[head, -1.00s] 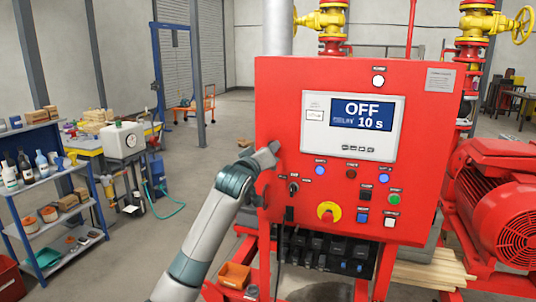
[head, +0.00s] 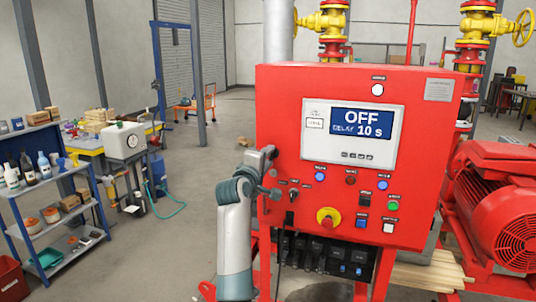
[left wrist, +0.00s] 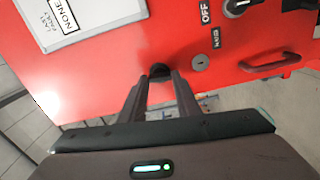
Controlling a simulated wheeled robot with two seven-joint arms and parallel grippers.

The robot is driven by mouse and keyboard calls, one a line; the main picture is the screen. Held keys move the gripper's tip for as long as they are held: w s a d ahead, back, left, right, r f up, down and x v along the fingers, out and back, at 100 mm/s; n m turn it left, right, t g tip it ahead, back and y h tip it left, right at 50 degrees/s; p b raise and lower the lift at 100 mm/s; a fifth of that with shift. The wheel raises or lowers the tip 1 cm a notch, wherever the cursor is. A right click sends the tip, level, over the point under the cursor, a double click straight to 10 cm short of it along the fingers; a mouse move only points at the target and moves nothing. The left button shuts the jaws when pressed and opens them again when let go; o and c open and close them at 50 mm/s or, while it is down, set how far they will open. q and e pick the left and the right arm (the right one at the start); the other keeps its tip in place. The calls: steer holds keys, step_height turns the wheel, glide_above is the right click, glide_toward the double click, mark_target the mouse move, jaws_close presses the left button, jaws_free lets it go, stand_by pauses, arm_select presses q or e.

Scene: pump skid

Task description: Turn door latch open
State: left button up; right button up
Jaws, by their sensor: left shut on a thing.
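The red control cabinet (head: 285,100) stands in the middle of the head view, its door closed. My left gripper (head: 271,152) is at the left edge of the door, with the arm rising from below. In the left wrist view my left gripper's two fingers (left wrist: 160,80) are closed together at a small dark latch (left wrist: 159,69) on the red panel. They hide most of it. The fingers are shut on it. A keyhole (left wrist: 200,62) and a red bar handle (left wrist: 270,65) are beside it. My right gripper is not in view.
The panel carries a display (head: 361,121) reading OFF, several buttons and a red-yellow knob (head: 328,217). A red motor (head: 510,210) stands at the right, and a blue shelf (head: 40,215) at the left. Floor left of the cabinet is mostly clear.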

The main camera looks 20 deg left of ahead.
arm_select(q)
steer(key=shift+n, duration=0.7)
steer(key=shift+p, duration=0.3)
steer(key=o, duration=1)
steer(key=shift+a, duration=0.1)
steer(key=shift+o, duration=0.2)
steer(key=shift+s, duration=0.1)
steer(key=s+b, duration=0.6)
steer(key=s, duration=1.1)
steer(key=shift+a, duration=0.3)
steer(key=shift+s, duration=0.1)
